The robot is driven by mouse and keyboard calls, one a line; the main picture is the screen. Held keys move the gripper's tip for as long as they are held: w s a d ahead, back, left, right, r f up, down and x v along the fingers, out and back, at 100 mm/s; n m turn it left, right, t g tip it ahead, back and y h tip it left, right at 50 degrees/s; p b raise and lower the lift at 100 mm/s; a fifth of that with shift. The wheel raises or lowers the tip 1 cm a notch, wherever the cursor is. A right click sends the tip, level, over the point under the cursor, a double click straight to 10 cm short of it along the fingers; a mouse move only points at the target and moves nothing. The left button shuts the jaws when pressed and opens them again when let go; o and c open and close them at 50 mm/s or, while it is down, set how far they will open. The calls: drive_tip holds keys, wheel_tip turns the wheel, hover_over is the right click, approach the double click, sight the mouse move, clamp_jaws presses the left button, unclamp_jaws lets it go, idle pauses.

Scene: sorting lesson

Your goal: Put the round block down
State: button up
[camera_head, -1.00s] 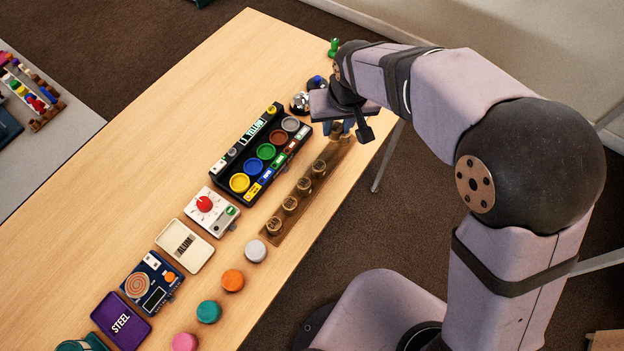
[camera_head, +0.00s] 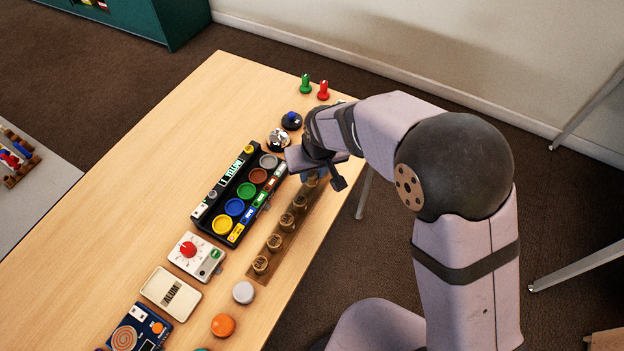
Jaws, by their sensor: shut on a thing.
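My gripper (camera_head: 312,173) is over the far end of a brown wooden rack (camera_head: 252,278). Its fingers are shut on a small brownish round block (camera_head: 311,181), mostly hidden under the gripper body. Whether the block touches the rack or hangs just above it I cannot tell. Several similar round blocks with dark markings stand upright in a row along the rack, the nearest one (camera_head: 260,265) at the front end.
A black tray (camera_head: 213,231) with coloured round wells lies left of the rack. A dial box (camera_head: 197,254), cream tray (camera_head: 170,293), grey disc (camera_head: 243,292) and orange disc (camera_head: 223,325) are nearer. Green (camera_head: 305,84) and red (camera_head: 323,90) pegs stand behind. The table's left side is clear.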

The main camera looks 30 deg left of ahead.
sight(312, 182)
drive_tip(key=shift+f, duration=1.85)
drive_tip(key=shift+f, duration=0.15)
drive_tip(key=o, duration=1)
drive_tip(key=shift+r, duration=0.6)
drive_tip(key=v, duration=1.1)
drive_tip(key=shift+s, duration=0.1)
drive_tip(key=shift+d, duration=0.1)
